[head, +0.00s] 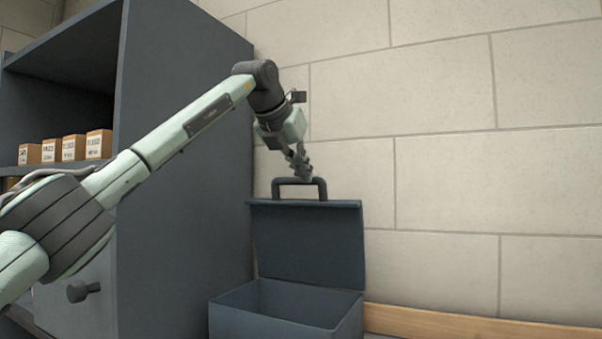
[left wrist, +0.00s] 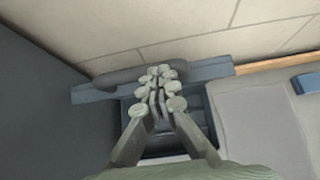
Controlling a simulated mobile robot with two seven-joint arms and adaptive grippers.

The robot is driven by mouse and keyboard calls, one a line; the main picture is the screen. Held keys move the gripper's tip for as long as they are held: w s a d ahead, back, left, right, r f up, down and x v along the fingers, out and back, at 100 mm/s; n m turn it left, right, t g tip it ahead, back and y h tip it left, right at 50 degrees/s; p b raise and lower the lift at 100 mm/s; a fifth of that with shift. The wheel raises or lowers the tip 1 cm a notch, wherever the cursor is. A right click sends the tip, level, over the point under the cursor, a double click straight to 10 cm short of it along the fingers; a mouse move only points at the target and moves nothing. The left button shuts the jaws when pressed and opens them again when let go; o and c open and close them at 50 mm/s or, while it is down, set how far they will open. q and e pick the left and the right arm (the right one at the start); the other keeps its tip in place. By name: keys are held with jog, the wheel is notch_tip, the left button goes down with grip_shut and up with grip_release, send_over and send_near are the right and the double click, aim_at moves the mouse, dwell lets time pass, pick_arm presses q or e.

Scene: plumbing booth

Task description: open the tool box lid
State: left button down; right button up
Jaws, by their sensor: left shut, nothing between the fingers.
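The tool box (head: 268,323) is dark blue-grey and stands against the tiled wall, beside the grey cabinet. Its lid (head: 309,243) is raised and stands about upright at the back, with the dark handle (head: 300,182) on its top edge. The inside of the box shows in the head view. My left gripper (head: 304,174) is shut and empty at the handle; whether it touches it I cannot tell. In the left wrist view the shut fingers (left wrist: 160,92) lie in front of the handle (left wrist: 118,77) and the lid edge (left wrist: 212,71). My right gripper is in neither view.
A grey cabinet (head: 185,160) stands close on the left, with several small cardboard boxes (head: 73,148) on its shelf and a dark knob (head: 83,291) below. A wooden strip (head: 470,325) runs along the wall at right. A blue object (left wrist: 305,82) lies at right in the wrist view.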

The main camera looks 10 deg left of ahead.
pick_arm(q)
jog(key=shift+r, duration=0.1)
dwell(0.4)
jog(key=v, duration=1.1)
jog(key=shift+s+r, duration=0.25)
jog(key=shift+s, duration=0.1)
